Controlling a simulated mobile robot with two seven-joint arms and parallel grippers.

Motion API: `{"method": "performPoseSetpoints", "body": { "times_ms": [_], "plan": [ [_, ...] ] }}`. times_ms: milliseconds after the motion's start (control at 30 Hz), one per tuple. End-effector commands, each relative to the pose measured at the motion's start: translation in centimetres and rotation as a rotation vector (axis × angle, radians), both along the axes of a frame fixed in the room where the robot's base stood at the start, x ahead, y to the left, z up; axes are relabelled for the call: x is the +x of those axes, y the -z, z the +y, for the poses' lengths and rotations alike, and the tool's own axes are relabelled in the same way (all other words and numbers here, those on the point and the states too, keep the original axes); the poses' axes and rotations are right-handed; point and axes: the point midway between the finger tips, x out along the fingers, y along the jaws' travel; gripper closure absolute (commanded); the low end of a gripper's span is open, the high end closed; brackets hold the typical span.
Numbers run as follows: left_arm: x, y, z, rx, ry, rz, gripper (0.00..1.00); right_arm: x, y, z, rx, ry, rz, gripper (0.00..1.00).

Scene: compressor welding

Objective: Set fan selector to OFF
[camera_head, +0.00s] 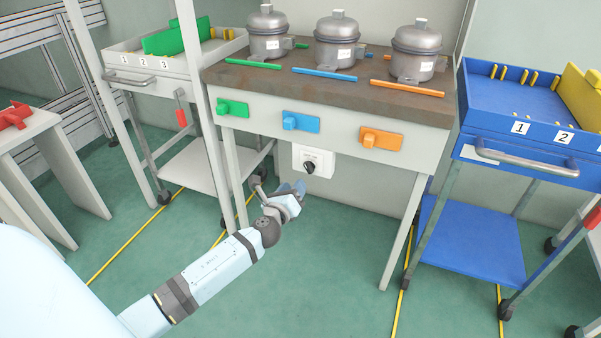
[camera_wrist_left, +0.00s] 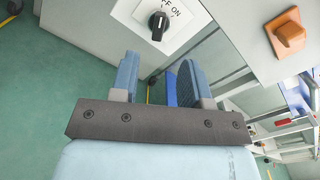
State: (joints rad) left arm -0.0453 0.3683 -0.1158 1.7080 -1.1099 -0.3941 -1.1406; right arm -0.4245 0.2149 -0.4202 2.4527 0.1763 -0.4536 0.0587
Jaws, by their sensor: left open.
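The fan selector is a black rotary knob (camera_head: 309,167) on a white plate (camera_head: 325,160) below the front edge of the workbench. In the left wrist view the knob (camera_wrist_left: 158,22) shows with "ON" printed beside it and another label partly cut off. Its pointer direction is hard to read. My left gripper (camera_head: 296,190) is just below and left of the plate, apart from the knob. In the left wrist view its two blue fingers (camera_wrist_left: 158,82) are spread with nothing between them. My right gripper is not in view.
The workbench (camera_head: 330,90) carries several grey compressors and has green, blue and orange handles (camera_head: 381,139) on its front. A white cart (camera_head: 190,150) stands left and a blue cart (camera_head: 470,240) right. The floor below the bench is clear.

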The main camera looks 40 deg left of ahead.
Motion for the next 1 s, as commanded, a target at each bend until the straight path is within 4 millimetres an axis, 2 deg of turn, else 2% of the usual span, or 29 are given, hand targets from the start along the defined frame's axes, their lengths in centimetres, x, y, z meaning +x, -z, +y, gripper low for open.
{"method": "performPoseSetpoints", "body": {
  "times_ms": [100, 300, 1000],
  "plan": [
    [-2.2, -0.1, -0.5, -0.002, 0.0, 0.001, 0.57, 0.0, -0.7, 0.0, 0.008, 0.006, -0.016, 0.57],
    [-4.1, 0.0, -1.0, -0.001, -0.001, 0.0, 0.57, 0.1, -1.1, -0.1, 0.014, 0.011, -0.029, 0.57],
    [-4.3, 0.0, -1.0, -0.001, -0.001, -0.001, 0.57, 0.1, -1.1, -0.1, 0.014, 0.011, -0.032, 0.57]
  ]
}}
